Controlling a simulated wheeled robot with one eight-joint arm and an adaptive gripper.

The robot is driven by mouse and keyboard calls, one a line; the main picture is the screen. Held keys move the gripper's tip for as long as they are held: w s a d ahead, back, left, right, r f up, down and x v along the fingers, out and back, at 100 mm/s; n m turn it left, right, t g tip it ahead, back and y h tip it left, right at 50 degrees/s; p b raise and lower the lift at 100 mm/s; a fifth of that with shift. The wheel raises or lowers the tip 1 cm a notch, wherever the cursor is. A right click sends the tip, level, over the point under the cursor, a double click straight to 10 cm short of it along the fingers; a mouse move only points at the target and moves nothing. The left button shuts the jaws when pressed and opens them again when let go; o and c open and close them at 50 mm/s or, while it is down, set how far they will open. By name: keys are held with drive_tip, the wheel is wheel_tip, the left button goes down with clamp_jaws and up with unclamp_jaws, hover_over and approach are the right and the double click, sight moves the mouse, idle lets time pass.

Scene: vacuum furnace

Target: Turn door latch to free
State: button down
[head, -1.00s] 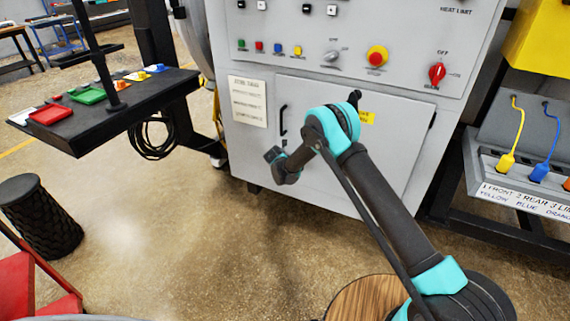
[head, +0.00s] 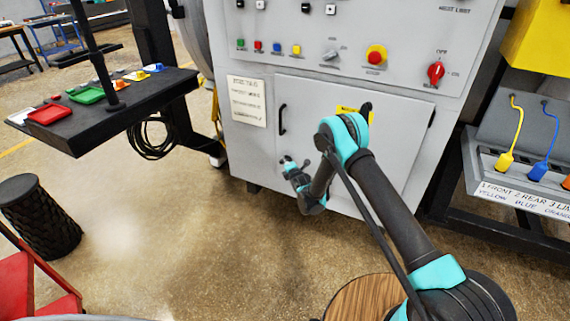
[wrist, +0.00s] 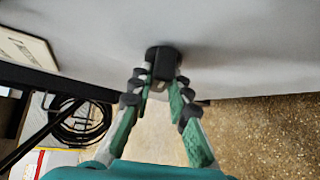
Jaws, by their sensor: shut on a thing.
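The door latch (wrist: 163,60) is a small dark knob on the pale grey cabinet face in the wrist view. My gripper (wrist: 160,82) has its green-padded fingers closed on either side of it, with the knob at the fingertips. In the head view my gripper (head: 289,164) is at the lower left part of the cabinet door (head: 394,133), below the black bar handle (head: 282,119). The latch is hidden by my gripper there. I cannot tell which way the latch is turned.
A control panel with knobs and a red button (head: 376,55) is above the door. A paper notice (head: 248,101) is left of it. A shelf with coloured trays (head: 88,95) stands at left, a cable station (head: 520,150) at right. Floor before the cabinet is clear.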

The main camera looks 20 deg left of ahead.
drive_tip(key=shift+f+m+t+y, duration=0.1)
drive_tip(key=shift+m+t+y, duration=0.4)
drive_tip(key=shift+m+y, duration=0.25)
drive_tip(key=c, duration=1.4)
unclamp_jaws()
drive_tip(key=shift+c, duration=0.2)
